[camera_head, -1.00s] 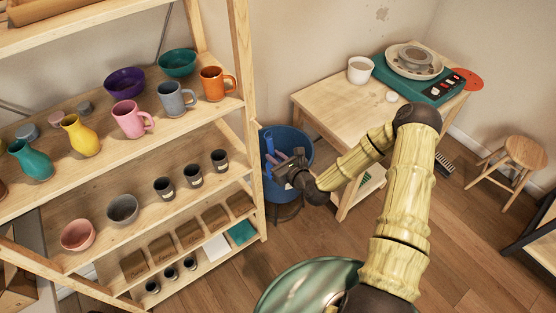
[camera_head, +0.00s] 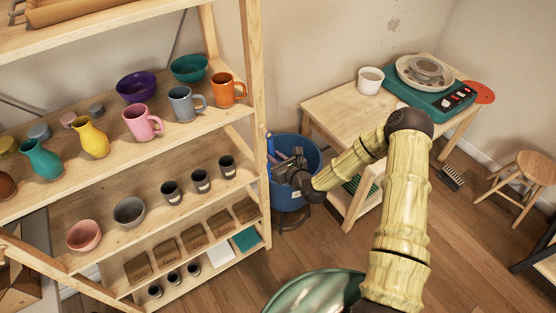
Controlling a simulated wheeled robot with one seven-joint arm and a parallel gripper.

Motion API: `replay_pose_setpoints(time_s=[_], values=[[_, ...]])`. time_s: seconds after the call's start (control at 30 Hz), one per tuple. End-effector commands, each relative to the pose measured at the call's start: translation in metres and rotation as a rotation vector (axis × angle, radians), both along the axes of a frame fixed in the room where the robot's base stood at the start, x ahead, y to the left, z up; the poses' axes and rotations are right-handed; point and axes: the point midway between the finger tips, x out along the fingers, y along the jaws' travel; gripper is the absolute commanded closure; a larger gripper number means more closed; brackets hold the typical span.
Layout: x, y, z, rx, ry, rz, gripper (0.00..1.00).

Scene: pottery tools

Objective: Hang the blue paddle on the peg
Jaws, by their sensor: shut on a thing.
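The blue paddle (camera_head: 269,144) shows as a narrow blue strip at the right edge of the shelf's front post. My gripper (camera_head: 280,165) is shut on it, just right of that post and in front of the blue bucket. The gripper's dark body and the post hide much of the paddle, and its full outline is too small to tell. I cannot make out the peg in this view.
A wooden shelf (camera_head: 258,100) with mugs, bowls and vases stands close on the left. A blue bucket (camera_head: 312,157) is behind my gripper. A wooden table (camera_head: 333,112) with a teal pottery wheel (camera_head: 430,98) stands right. Floor shows at lower right.

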Motion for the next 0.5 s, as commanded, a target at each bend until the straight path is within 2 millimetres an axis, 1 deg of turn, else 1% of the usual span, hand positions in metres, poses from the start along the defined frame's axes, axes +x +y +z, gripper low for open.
replay_pose_setpoints(time_s=[0.03, 0.2, 0.5], values=[[0.005, 0.004, 0.006, 0.004, -0.015, 0.001, 1.00], [0.012, 0.008, 0.006, 0.005, -0.018, 0.002, 1.00], [0.020, 0.013, -0.003, 0.006, -0.013, 0.000, 1.00]])
